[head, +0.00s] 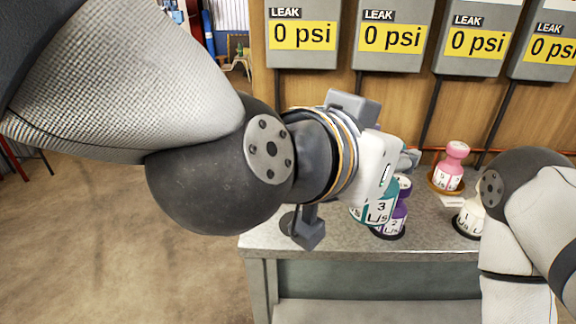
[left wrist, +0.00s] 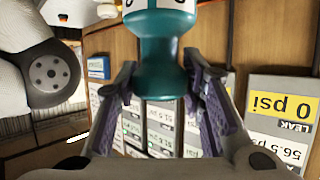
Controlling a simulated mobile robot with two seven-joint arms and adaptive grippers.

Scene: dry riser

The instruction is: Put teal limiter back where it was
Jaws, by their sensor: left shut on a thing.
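The teal limiter (head: 379,212), marked 3, shows in the head view just past my left gripper (head: 400,165), partly hidden by the hand. In the left wrist view the teal limiter (left wrist: 160,45) stands between the two fingers of my left gripper (left wrist: 163,82), which is shut on it at its narrower end. In the head view it overlaps a purple limiter (head: 394,224), marked 2, on the bench. I cannot tell the gap between them. My right gripper is not in view; only its arm shows at the right.
The grey bench (head: 300,243) also carries a pink limiter (head: 451,168) in an orange-brown ring and a white limiter (head: 470,218) near my right arm. Several leak gauges (head: 303,35) reading 0 psi hang on the wooden wall behind.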

